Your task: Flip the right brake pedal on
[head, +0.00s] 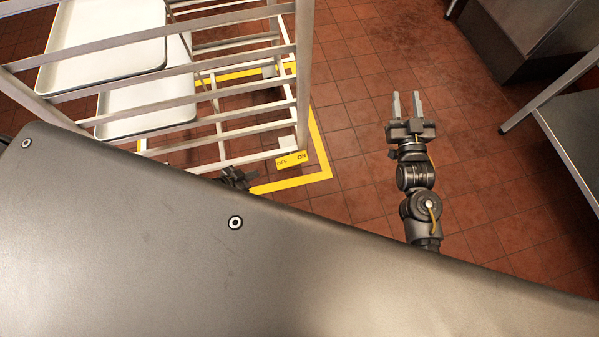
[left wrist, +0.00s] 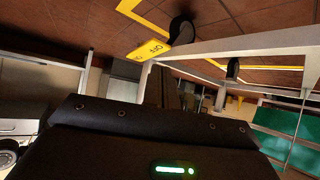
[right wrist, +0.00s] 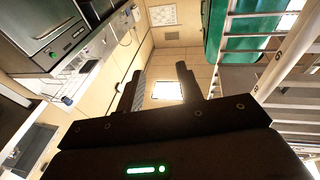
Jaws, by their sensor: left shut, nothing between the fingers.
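The yellow brake pedal (head: 291,161), marked OFF on its left part and ON on its right part, sits at the foot of the rack's near right post. It also shows in the left wrist view (left wrist: 148,50), beside a dark caster wheel (left wrist: 182,29). I cannot tell which way it is tipped. My left gripper (head: 238,178) is low, left of the pedal and apart from it, partly hidden by my body; it is shut and empty. My right gripper (head: 405,104) is open and empty, right of the rack over bare floor.
The metal rack (head: 303,75) holds white trays (head: 105,50) on its upper levels. Yellow tape (head: 322,150) marks the red tile floor around its foot. A steel table (head: 575,130) stands at the right. The floor between rack and table is clear.

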